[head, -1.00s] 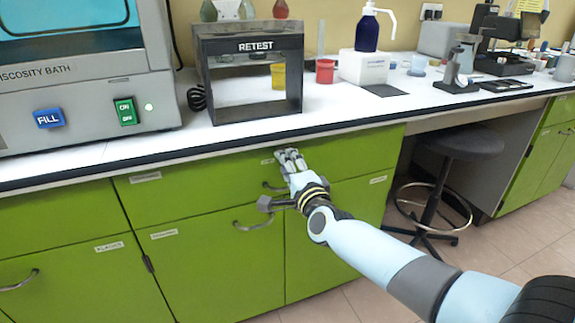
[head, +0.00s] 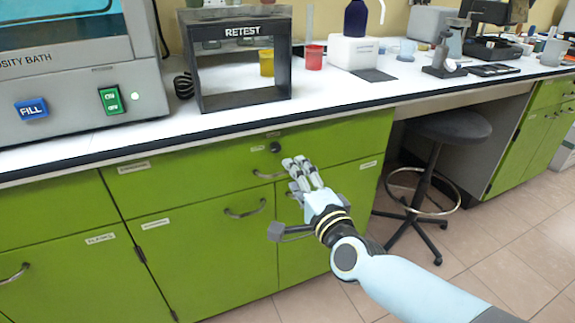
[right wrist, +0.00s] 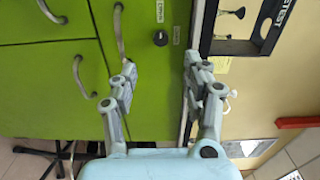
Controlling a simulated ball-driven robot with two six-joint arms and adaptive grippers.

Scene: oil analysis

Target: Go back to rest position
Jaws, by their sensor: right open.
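My right gripper (head: 300,168) is in front of the green cabinet drawers (head: 205,165), below the bench edge and apart from the RETEST box. In the right wrist view its two fingers (right wrist: 158,85) are spread apart with nothing between them. The drawer front with a dark round lock (right wrist: 160,38) shows beyond the fingers. My left gripper is not in the frames.
The white bench (head: 330,92) carries the black RETEST box (head: 240,98), the viscosity bath (head: 150,100), a red cup (head: 313,58) and a dark blue pump bottle (head: 355,18). A dark stool (head: 455,127) stands at the right. Open tiled floor (head: 480,255) lies at the lower right.

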